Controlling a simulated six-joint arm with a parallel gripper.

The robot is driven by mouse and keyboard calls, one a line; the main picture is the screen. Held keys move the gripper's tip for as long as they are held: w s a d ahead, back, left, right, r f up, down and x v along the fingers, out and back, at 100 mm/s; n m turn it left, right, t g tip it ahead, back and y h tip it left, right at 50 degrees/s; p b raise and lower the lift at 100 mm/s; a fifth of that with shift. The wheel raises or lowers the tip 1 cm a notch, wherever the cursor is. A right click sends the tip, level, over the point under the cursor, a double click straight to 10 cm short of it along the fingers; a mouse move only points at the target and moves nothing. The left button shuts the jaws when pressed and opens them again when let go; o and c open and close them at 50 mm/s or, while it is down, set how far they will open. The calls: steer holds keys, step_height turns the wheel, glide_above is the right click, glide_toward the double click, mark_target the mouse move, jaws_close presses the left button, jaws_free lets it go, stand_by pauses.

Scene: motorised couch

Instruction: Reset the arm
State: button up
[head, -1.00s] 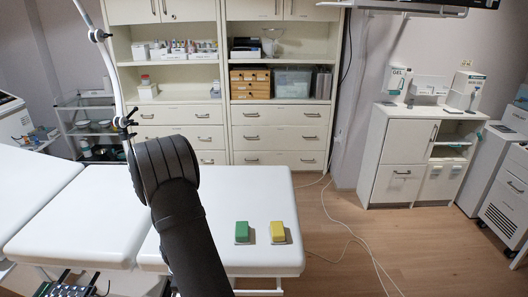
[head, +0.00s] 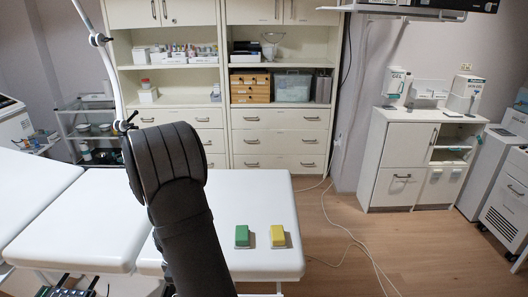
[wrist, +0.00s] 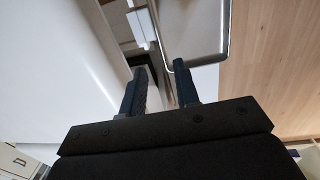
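My arm, dark and ribbed, rises in front of the white couch (head: 90,225) in the head view. My gripper is hidden there. In the wrist view my gripper (wrist: 160,85) shows two dark fingers standing apart with nothing between them. A green block (head: 242,235) and a yellow block (head: 278,236) sit side by side on the couch's near right part, right of my arm and apart from it.
Cream cabinets (head: 275,140) with shelves and drawers stand behind the couch. A thin white pole (head: 112,70) rises behind my arm. A low white cabinet (head: 395,165) stands at the right. Wooden floor (head: 335,230) with a loose cable lies between.

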step_height(320, 180, up, 10)
steer(key=f, duration=1.7)
steer(key=shift+w+f, duration=0.2)
steer(key=shift+w, duration=0.1)
steer(key=shift+d+f, duration=0.1)
steer(key=shift+d, duration=0.55)
step_height(320, 180, up, 15)
steer(key=s+a, duration=0.1)
steer(key=shift+s, duration=0.25)
